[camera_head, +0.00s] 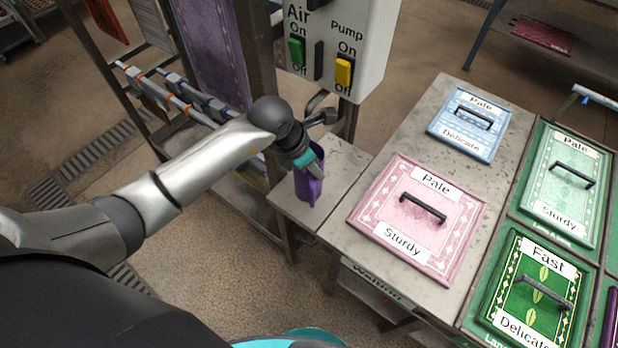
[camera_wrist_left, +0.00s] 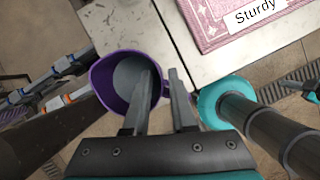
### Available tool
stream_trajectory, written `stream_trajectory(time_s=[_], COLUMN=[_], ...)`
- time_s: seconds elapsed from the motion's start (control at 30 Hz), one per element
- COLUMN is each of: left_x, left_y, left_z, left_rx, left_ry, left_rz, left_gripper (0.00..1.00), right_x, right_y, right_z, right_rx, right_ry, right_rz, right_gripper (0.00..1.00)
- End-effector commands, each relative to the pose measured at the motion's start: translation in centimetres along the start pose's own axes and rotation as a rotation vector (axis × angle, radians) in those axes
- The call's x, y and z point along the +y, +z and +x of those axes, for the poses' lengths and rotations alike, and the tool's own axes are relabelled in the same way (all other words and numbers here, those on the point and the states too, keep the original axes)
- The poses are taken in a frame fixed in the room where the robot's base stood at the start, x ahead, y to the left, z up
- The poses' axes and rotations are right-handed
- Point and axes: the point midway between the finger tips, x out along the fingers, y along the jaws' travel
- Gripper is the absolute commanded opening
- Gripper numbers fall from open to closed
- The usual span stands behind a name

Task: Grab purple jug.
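The purple jug (camera_head: 308,182) stands on the grey metal table beside the post, below the control box. In the left wrist view the jug (camera_wrist_left: 104,80) shows from above, with a purple rim and a greyish inside. My left gripper (camera_head: 309,170) is at the jug's top. In the left wrist view its fingers (camera_wrist_left: 162,88) are apart, one inside the jug's mouth and one outside, with the rim between them. A gap shows between the fingers. The wrist hides part of the jug in the head view. My right gripper is not in view.
A pink "Pale Sturdy" panel (camera_head: 419,215) lies on the table right of the jug. A blue panel (camera_head: 469,123) and green panels (camera_head: 538,290) lie farther right. The control box (camera_head: 340,45) with green and yellow switches hangs close behind my left arm.

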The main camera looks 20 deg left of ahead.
Motion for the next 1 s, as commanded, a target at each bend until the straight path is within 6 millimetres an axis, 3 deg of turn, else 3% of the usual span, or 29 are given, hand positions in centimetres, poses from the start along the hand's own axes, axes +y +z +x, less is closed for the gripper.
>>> stream_trajectory(time_s=[0.2,1.0], left_x=[0.01,-0.01], left_y=[-0.02,-0.06], left_z=[-0.02,0.0], left_rx=[0.0,0.002], left_ry=[0.0,-0.001], left_rz=[0.0,-0.001], left_gripper=[0.0,0.0], right_x=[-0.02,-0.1], right_y=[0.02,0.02], right_z=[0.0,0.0], right_rx=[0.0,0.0], right_ry=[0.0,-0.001], right_rz=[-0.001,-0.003], right_gripper=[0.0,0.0])
